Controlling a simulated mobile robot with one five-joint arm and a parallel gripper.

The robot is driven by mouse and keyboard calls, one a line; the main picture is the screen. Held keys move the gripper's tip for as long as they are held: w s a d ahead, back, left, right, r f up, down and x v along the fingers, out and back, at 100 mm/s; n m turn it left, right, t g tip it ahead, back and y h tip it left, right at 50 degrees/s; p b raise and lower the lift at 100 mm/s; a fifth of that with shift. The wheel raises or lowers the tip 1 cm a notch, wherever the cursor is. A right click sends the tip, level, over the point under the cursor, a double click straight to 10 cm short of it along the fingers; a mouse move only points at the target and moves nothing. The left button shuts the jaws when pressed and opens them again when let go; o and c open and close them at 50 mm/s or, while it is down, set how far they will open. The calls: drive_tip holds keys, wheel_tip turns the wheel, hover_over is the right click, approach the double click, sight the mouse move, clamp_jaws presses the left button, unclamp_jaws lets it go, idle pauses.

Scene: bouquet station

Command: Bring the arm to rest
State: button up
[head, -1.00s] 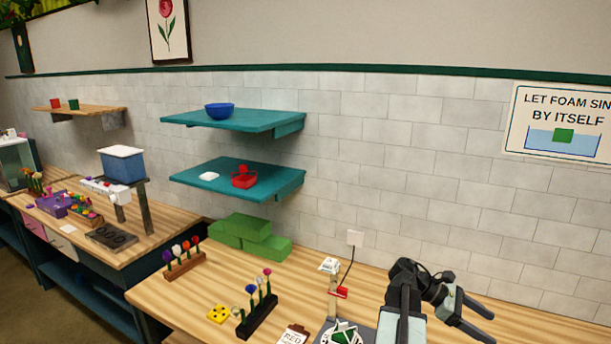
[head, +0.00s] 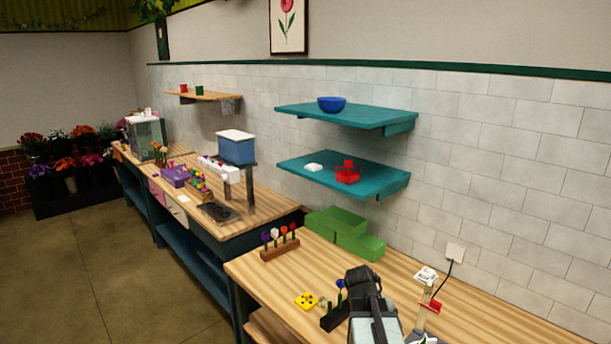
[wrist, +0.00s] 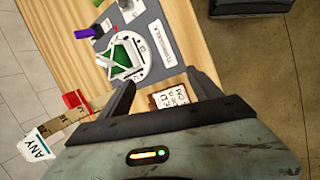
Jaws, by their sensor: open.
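My gripper (wrist: 163,90) is open in the wrist view, its two dark fingers spread with nothing between them. It hangs above the wooden bench (wrist: 65,25). Past the fingers lie a small lettered card on a brown board (wrist: 172,97) and a grey mat (wrist: 155,35) bearing a white round holder with green foam (wrist: 125,52). In the head view my arm shows at the bottom, over the bench (head: 275,290); its fingers cannot be made out there.
A black rack with flowers (head: 335,318), a yellow dotted block (head: 306,301) and a wooden flower rack (head: 280,250) stand left of my arm. Green blocks (head: 345,232) lie by the wall. Teal shelves (head: 345,118) hang above. Open floor (head: 110,270) lies at left.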

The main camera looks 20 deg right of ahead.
drive_tip(key=w+a+f+m+t+y+b, duration=0.1)
drive_tip(key=w+a+f+y, duration=0.15)
drive_tip(key=a, duration=1.15)
drive_tip(key=w+a+f+m+t+y+b, duration=0.15)
drive_tip(key=w+a, duration=0.25)
drive_tip(key=a, duration=1)
wheel_tip(320, 180, down, 17)
drive_tip(key=s+d+b, duration=0.1)
drive_tip(key=s+b, duration=0.1)
drive_tip(key=b, duration=1.4)
drive_tip(key=shift+s+g, duration=0.35)
drive_tip(key=shift+g, duration=0.1)
